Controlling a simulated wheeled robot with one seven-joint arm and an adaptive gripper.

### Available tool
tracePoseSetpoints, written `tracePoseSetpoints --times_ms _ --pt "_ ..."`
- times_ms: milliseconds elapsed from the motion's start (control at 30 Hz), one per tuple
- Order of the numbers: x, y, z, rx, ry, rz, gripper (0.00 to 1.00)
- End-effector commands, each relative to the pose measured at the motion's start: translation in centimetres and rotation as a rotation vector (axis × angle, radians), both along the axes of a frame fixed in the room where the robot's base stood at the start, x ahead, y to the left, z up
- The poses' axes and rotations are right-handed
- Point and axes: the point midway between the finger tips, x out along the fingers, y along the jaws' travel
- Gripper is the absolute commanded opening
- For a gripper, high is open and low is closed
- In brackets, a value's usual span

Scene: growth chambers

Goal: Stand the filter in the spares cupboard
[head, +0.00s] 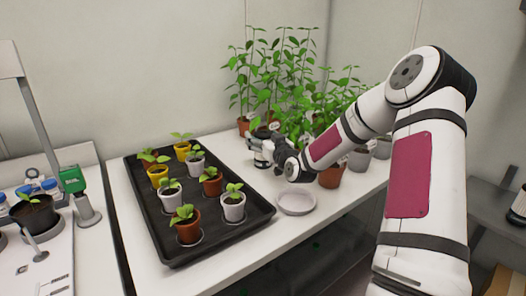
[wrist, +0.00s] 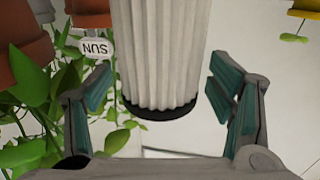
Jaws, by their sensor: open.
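The filter (wrist: 162,55) is a white pleated cylinder with a black end ring, seen close up in the wrist view. My gripper (wrist: 160,78) is open, with one teal-padded finger on each side of the filter and a visible gap on both sides. The wrist picture appears upside down, with pots at its top. In the head view my gripper is small, over the white bench beside the potted plants, and the filter there is hard to tell apart from it. I cannot identify the spares cupboard in either view.
A black tray (head: 160,228) of seedling pots lies left of my gripper. A pale saucer (head: 296,203) sits near the bench's front edge. Tall leafy plants (head: 275,70) stand behind. A grey surface (head: 495,195) with a dark object lies at the far right.

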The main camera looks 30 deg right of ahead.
Motion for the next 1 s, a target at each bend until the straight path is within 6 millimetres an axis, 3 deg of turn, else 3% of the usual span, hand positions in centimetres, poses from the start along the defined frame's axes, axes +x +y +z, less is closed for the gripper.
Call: tracePoseSetpoints --times_ms 100,333,400,767,1000 --pt "0.0 0.0 0.0 0.0 0.0 0.0 0.73" --pt "-0.1 0.0 0.0 0.0 0.0 0.0 0.21" --pt "0.0 0.0 0.1 -0.001 -0.001 0.0 0.13" --pt "-0.1 0.0 0.6 -0.002 -0.002 0.0 0.13" --pt "-0.1 0.0 4.0 -0.006 -0.003 0.001 0.13"
